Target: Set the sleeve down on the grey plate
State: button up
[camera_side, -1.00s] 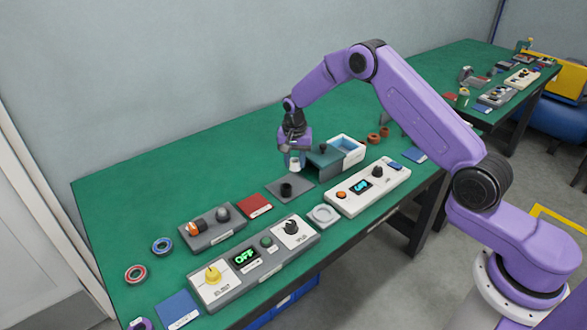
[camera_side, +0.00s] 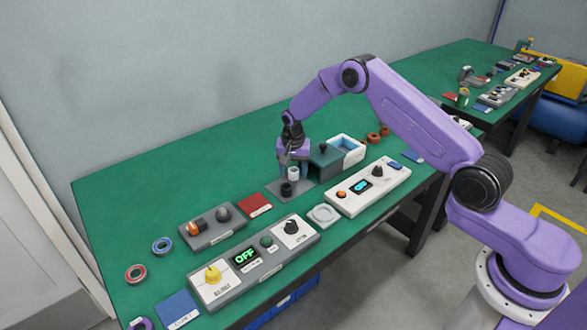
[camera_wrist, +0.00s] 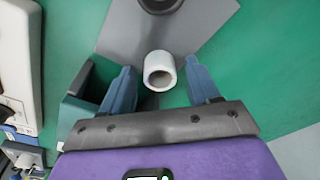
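The white sleeve (camera_side: 293,173) appears to stand upright at the back part of the grey plate (camera_side: 304,187), behind the black cylinder (camera_side: 286,189). In the wrist view the open-ended sleeve (camera_wrist: 160,72) is between the fingertips of my gripper (camera_wrist: 160,75), with a gap on each side. The near edge of the plate (camera_wrist: 122,36) passes behind the sleeve there. The black cylinder (camera_wrist: 160,3) is cut off at the top of that view. In the side view my gripper (camera_side: 292,157) points down around the sleeve; its fingers partly hide each other.
A dark green box (camera_side: 323,160) with a knob and a blue-lined tray (camera_side: 347,143) stand close to the right of my gripper. A white control panel (camera_side: 368,187) and a grey panel reading OFF (camera_side: 255,262) are in front. Green bench (camera_side: 215,180) is clear on the back left.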

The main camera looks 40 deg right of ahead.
jog(key=shift+r, duration=0.1)
notch_tip(320, 180, up, 11)
jog(key=s, duration=0.1)
jog(key=s+a+r+n+y, duration=0.1)
jog(key=s+a+r+n, duration=0.45)
jog(key=s, duration=0.45)
jog(key=s+a+r+n, duration=0.5)
jog(key=s+a, duration=0.2)
jog(key=s, duration=0.2)
jog(key=s+d+n, duration=0.2)
jog(key=s+n, duration=0.1)
jog(key=s, duration=0.6)
jog(key=s+d+n, duration=0.2)
jog(key=s+n, duration=0.2)
jog(key=s, duration=0.5)
jog(key=s+d+r+n, duration=0.1)
jog(key=s+d+n, duration=0.2)
jog(key=s, duration=0.5)
jog(key=shift+s+n+g, duration=0.4)
jog(key=shift+n, duration=0.15)
